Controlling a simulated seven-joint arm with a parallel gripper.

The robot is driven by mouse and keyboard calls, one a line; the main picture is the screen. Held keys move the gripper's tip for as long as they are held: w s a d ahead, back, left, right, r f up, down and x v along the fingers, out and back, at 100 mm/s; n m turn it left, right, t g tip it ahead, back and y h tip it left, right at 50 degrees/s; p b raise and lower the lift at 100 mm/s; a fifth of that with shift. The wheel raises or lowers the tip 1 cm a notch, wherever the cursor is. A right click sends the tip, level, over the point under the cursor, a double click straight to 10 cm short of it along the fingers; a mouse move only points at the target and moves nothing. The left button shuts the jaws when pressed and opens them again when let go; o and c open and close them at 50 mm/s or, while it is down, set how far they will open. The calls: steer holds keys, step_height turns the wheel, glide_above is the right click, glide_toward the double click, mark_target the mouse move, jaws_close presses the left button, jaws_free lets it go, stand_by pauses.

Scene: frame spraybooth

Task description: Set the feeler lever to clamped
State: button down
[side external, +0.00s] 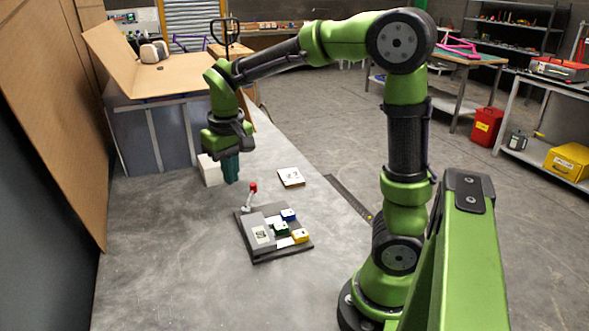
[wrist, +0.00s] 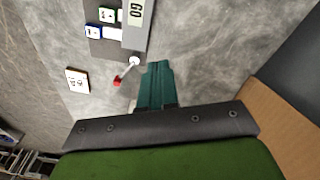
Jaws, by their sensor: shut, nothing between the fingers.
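The feeler lever (side external: 252,194) has a red knob on a pale stem and stands at the back left corner of a dark panel (side external: 262,256) on the table. In the wrist view its red knob (wrist: 118,82) and pale stem (wrist: 133,65) lie just left of the fingertips. My gripper (side external: 232,180) points down above the table, apart from the lever and behind it in the side view. Its teal fingers show in the wrist view (wrist: 157,66), closed together with nothing between them. I cannot read any clamped marking.
The panel carries a grey labelled block (side external: 257,230) and blue (side external: 288,215), green (side external: 281,230) and yellow (side external: 299,236) blocks. A white card (side external: 291,177) lies behind it to the right. A white box (side external: 210,170) stands behind my gripper. Cardboard walls (side external: 60,110) stand at left.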

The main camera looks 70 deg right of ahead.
steer(key=w+d+f+g+h, duration=0.4)
steer(key=w+d+f, duration=0.2)
steer(key=w+d, duration=0.1)
steer(key=w+f+h, duration=0.3)
steer(key=h, duration=0.1)
steer(key=w+a+f+g+h, duration=0.1)
steer(key=w+f+h, duration=0.1)
steer(key=f+h, duration=0.2)
steer(key=w+f+n+g+h, duration=0.1)
steer(key=w+f+h, duration=0.2)
steer(key=shift+w+a+f+h, duration=0.25)
steer(key=shift+w+f+h, duration=0.05)
steer(key=shift+f+h, duration=0.1)
steer(key=shift+w+a+f+h, duration=0.15)
steer(key=shift+a+f+h, duration=0.15)
steer(key=x, duration=0.9)
steer(key=shift+d, duration=0.35)
steer(key=s, duration=0.1)
steer(key=s+d, duration=0.1)
steer(key=shift+s+d, duration=0.65)
steer(key=shift+s, duration=0.3)
